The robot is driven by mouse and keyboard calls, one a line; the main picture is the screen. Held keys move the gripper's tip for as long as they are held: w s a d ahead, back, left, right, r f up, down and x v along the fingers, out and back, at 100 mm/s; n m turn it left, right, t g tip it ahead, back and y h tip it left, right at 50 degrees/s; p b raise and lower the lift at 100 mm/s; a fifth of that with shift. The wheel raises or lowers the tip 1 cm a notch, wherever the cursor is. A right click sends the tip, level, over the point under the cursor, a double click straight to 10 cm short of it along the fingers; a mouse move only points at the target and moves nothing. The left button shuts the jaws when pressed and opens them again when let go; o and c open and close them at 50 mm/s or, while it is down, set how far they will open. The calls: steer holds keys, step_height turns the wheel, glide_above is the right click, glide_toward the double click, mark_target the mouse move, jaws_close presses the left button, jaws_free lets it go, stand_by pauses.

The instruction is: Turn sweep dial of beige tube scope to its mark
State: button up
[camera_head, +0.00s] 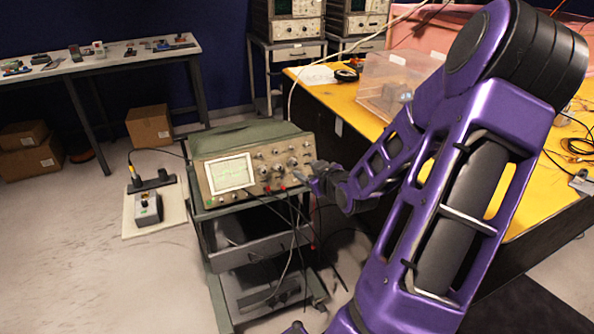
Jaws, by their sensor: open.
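The beige tube scope (215,200) stands on a grey-green cart left of the middle, with its lit screen (230,173) on the left of its front panel. Several knobs and dials (265,170) fill the panel right of the screen. I cannot tell which one is the sweep dial, and its mark is too small to make out. My gripper (308,178) is open at the right edge of the panel, close to the right-hand knobs. It partly hides that edge. I cannot tell whether it touches a knob.
Dark cables hang from the panel's lower edge in front of the cart (225,290). A yellow-topped bench (350,108) with a clear box (388,75) stands behind and right of my arm. A small grey device (147,208) sits on a floor board at left.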

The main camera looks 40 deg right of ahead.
mark_target(295, 164)
steer(key=b+x, duration=0.1)
steer(key=x, duration=0.6)
steer(key=shift+w+d+f, duration=0.1)
steer(key=shift+w, duration=0.25)
jaws_close()
